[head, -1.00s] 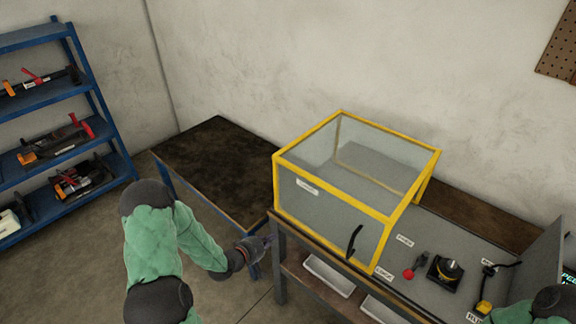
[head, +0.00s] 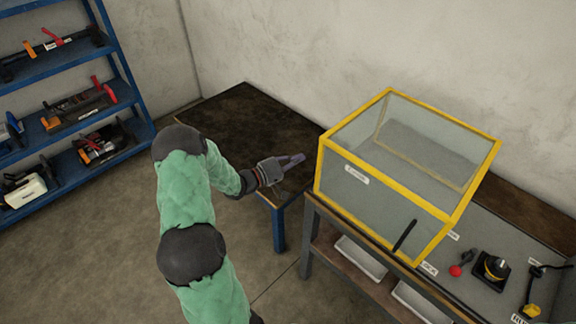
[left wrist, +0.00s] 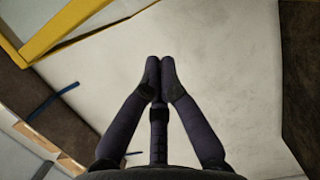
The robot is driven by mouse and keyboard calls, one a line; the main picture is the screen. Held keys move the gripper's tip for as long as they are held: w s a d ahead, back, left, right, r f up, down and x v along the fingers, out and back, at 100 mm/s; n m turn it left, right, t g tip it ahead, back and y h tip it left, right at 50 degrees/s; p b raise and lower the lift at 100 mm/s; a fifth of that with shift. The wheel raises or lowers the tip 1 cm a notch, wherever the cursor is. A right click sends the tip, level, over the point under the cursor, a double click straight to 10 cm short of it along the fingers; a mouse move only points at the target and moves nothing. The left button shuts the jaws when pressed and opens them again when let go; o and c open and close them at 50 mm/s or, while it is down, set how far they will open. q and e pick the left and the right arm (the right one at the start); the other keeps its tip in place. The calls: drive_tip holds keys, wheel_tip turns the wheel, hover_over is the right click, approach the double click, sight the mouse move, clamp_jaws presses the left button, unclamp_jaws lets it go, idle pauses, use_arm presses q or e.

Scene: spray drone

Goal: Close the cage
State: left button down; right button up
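The cage (head: 352,205) is a yellow-framed box with clear panels, standing on the workbench. Its front panel carries a white label and a black handle (head: 404,236) near the right end. I cannot tell for sure whether its door is fully shut. My left gripper (head: 302,158) is left of the cage, by the right edge of the dark table, apart from the cage. In the left wrist view its fingertips (left wrist: 160,72) meet with nothing between them. Part of the yellow frame (left wrist: 70,32) shows at the upper left there. My right gripper is out of view.
The dark table (head: 235,118) has a clear top. The workbench (head: 465,258) holds a red-knobbed lever (head: 456,270), a black-and-yellow device (head: 492,268) and white trays below. A blue shelf (head: 70,125) with tools stands at the left.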

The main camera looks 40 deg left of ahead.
use_arm(q)
drive_tip(key=w+d, duration=0.2)
drive_tip(key=d, duration=0.1)
drive_tip(key=d+b, duration=0.1)
drive_tip(key=d, duration=0.1)
drive_tip(key=shift+w, duration=0.4)
drive_tip(key=shift+d, duration=0.15)
